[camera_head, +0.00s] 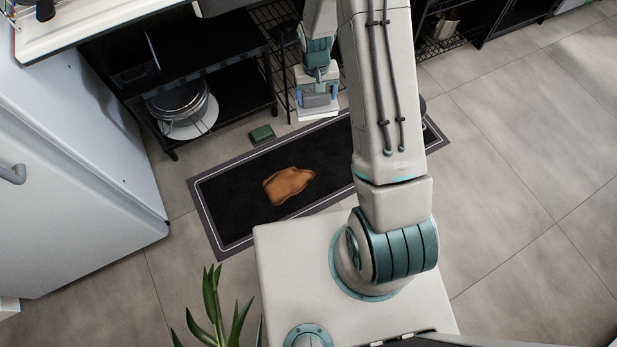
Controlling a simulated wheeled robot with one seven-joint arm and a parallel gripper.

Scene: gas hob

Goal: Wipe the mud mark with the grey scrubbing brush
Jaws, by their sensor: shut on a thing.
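The mud mark (288,186) is a brown, uneven patch on the black floor mat (228,222). My gripper (318,98) points down beyond the mat's far edge in the picture, up and to the right of the mark. It is shut on a grey block-like thing, which I take to be the grey scrubbing brush (319,113). The brush is apart from the mud mark. Its underside is hidden, and I cannot tell its height above the floor.
A green block (262,134) lies on the floor just beyond the mat. A black shelf (236,97) with a pot (177,100) stands behind it. A white fridge (75,185) is at left, and plant leaves (214,300) are at lower left. Open tiled floor lies at right.

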